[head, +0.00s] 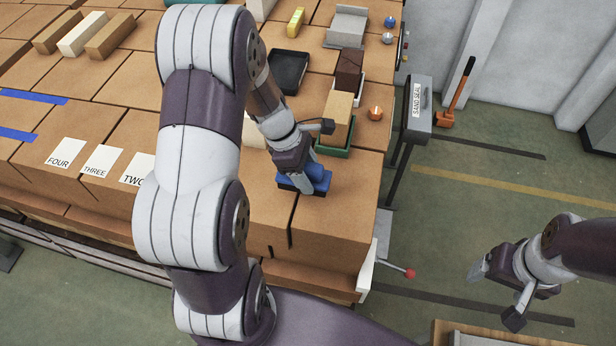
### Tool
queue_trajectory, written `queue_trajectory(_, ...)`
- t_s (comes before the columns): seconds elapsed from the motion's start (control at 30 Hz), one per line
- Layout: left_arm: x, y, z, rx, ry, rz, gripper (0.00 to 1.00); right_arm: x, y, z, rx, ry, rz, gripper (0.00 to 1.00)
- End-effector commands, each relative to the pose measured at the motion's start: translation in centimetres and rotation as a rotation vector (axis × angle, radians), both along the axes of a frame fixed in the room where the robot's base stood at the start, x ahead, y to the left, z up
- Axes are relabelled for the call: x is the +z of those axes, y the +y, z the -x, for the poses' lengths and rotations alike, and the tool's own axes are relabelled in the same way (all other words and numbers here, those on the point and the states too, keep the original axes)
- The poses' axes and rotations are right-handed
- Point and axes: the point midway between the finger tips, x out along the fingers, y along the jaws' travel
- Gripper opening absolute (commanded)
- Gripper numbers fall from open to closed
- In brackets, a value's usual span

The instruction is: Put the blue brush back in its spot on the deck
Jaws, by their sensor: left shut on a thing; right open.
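The blue brush (318,184) is at the front right part of the brown deck (345,215), low over its surface or on it; I cannot tell which. My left gripper (307,181) is shut on the brush from above, and its fingers and wrist hide part of it. My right gripper (492,280) is open and empty, out over the floor at the lower right, away from the deck. The brush's spot is not clearly marked in this view.
Behind the brush are a green tray (335,152) with a tan brick (337,118), a black tray (288,71) and an orange knob-like object (376,113). A grey "SAND SEAL" box (418,108) stands right of the deck. Paper labels (66,153) lie left. My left arm hides the middle.

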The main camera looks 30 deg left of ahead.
Motion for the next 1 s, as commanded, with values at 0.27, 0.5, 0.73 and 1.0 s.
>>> queue_trajectory(0.27, -3.9, 0.0, 0.0, -0.001, 0.002, -0.001, 0.13, 0.9, 0.0, 0.0, 0.000, 0.000, 0.000, 0.81)
queue_trajectory(0.5, -4.1, 0.0, 0.0, -0.001, 0.001, -0.001, 0.13, 0.7, 0.0, 0.0, 0.000, 0.000, 0.000, 0.81)
queue_trajectory(0.73, -4.3, 0.0, 0.0, -0.002, 0.001, 0.000, 0.82, 0.6, 0.0, 0.0, 0.000, 0.000, 0.000, 0.81)
queue_trajectory(1.0, -3.6, 0.0, 0.0, -0.001, 0.001, 0.000, 0.82, 1.1, 0.0, 0.0, 0.000, 0.000, 0.000, 0.81)
